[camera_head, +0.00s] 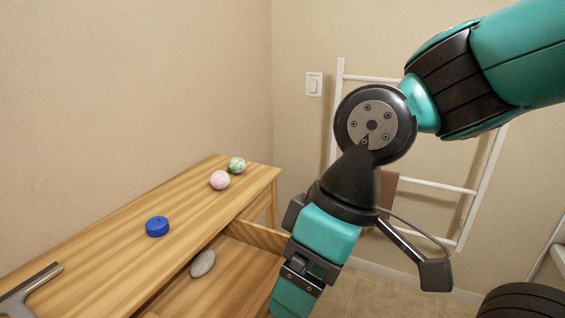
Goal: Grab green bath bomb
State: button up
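The green bath bomb (237,165) is a small round ball with pale swirls. It sits near the far end of the wooden dresser top (110,234), just behind a pink and white ball (220,180). My gripper (290,300) hangs to the right of the dresser, in front of the open drawer, well apart from the green ball. Its fingertips run out of the bottom of the picture, so I cannot see whether it is open or shut.
An open drawer (235,262) juts out with a grey stone-like object (203,263) in it. A blue disc (157,226) and a grey metal-edged tool (32,288) lie on the dresser top. A white ladder rack (430,184) stands against the back wall.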

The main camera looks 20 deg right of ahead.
aim_at(238, 165)
jog(key=z, duration=1.55)
jog(key=i, duration=0.7)
jog(key=u, duration=2.15)
jog(key=i, duration=0.5)
jog(key=z, duration=0.05)
